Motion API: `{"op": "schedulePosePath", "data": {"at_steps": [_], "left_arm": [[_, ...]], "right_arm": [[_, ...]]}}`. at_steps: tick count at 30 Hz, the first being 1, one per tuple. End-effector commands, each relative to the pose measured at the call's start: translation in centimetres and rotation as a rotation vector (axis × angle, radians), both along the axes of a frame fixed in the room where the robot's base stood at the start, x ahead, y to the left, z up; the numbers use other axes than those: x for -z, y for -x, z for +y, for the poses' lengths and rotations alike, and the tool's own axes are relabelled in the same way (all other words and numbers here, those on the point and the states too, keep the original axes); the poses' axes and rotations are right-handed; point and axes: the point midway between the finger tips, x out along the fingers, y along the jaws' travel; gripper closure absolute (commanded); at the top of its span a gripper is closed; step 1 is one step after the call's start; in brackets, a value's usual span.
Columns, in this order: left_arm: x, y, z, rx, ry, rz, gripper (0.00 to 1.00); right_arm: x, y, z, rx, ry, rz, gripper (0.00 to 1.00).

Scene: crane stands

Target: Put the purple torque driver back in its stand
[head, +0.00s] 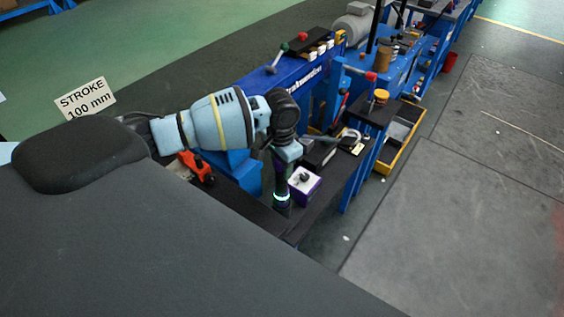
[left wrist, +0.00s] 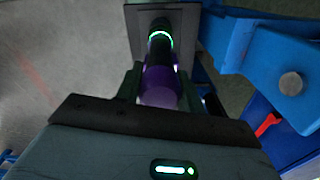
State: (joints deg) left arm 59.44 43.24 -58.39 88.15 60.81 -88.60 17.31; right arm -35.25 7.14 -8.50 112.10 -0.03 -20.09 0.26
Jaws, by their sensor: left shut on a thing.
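My left gripper (head: 284,160) reaches down over the dark bench shelf (head: 262,216). It is shut on the purple torque driver (head: 282,188), which hangs roughly upright, black end with a glowing green ring down. In the left wrist view the driver's purple body (left wrist: 160,88) sits between the fingers, and its ringed end points away toward a dark square plate (left wrist: 187,22). I cannot tell whether the lower end touches anything. No stand shows clearly as the driver's. A purple and white box (head: 304,184) with a dark knob stands just right of the driver. My right gripper is not in view.
A red-orange tool (head: 196,166) lies left of the driver, near my arm. Blue bench frames (head: 300,82) with small tools and jars stand behind. A yellow-edged bin (head: 398,140) sits on the floor to the right, where the grey floor is open.

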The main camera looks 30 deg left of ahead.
Motion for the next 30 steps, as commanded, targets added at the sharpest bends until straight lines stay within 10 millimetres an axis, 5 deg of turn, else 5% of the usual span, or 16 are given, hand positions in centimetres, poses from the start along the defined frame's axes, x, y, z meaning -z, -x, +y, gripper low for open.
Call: {"op": "schedulePosePath", "data": {"at_steps": [26,27,30], "left_arm": [[2.4,-0.1,0.0,-0.001,0.002,-0.005,1.0],[2.3,-0.2,0.0,0.0,0.002,-0.006,0.57],[2.3,-0.1,0.0,0.0,0.002,-0.005,0.44]], "right_arm": [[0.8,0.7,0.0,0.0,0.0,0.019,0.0],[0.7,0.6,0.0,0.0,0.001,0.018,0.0],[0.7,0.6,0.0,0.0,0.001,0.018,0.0]]}}
